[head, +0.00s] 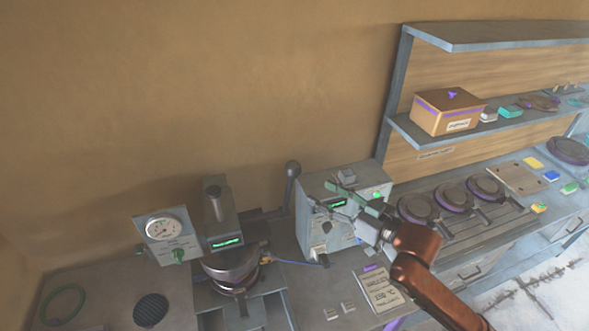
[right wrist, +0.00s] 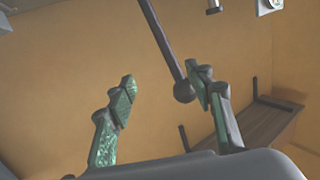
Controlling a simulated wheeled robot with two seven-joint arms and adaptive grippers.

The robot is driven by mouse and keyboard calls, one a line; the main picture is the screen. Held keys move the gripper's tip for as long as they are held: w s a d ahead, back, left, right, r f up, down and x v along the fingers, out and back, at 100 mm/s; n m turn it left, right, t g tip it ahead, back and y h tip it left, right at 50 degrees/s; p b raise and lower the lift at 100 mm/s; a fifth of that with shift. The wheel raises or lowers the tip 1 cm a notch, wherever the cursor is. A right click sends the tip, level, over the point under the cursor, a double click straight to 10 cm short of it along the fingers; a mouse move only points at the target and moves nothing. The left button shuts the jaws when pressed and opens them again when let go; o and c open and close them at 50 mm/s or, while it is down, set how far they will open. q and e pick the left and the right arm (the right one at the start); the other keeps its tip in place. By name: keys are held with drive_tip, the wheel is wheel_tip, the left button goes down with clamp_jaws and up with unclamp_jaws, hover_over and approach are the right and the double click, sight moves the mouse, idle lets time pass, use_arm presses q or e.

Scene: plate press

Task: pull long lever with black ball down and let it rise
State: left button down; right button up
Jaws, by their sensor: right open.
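The long lever with a black ball (head: 293,168) stands upright on the right side of the press (head: 232,265), with the ball at its top. In the right wrist view the ball (right wrist: 184,91) sits at the end of the dark rod, between the lines of my fingers and close beside the right one. My right gripper (head: 336,196) is open and empty. In the head view it is right of the ball, in front of the control box. I cannot tell whether a finger touches the ball. My left gripper is not in view.
A gauge box (head: 165,241) is left of the press. A rack with round plates (head: 452,200), a shelf (head: 480,120) and a label card (head: 381,289) are to the right.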

sight(300, 172)
drive_tip(key=shift+n+g+y, duration=0.3)
drive_tip(key=shift+n+y, duration=0.3)
drive_tip(key=shift+y, duration=0.3)
drive_tip(key=r, duration=0.2)
drive_tip(key=a+r, duration=0.1)
drive_tip(key=r, duration=0.1)
drive_tip(key=a+r, duration=0.1)
drive_tip(key=shift+s+a+r, duration=0.25)
drive_tip(key=shift+s+r, duration=0.05)
drive_tip(key=shift+r, duration=0.1)
drive_tip(key=shift+w+a+r, duration=0.15)
drive_tip(key=shift+w+a, duration=0.05)
drive_tip(key=shift+a, duration=0.1)
drive_tip(key=p+x, duration=0.2)
drive_tip(key=x, duration=0.4)
drive_tip(key=shift+w+a, duration=0.25)
drive_tip(key=shift+a, duration=0.05)
clamp_jaws()
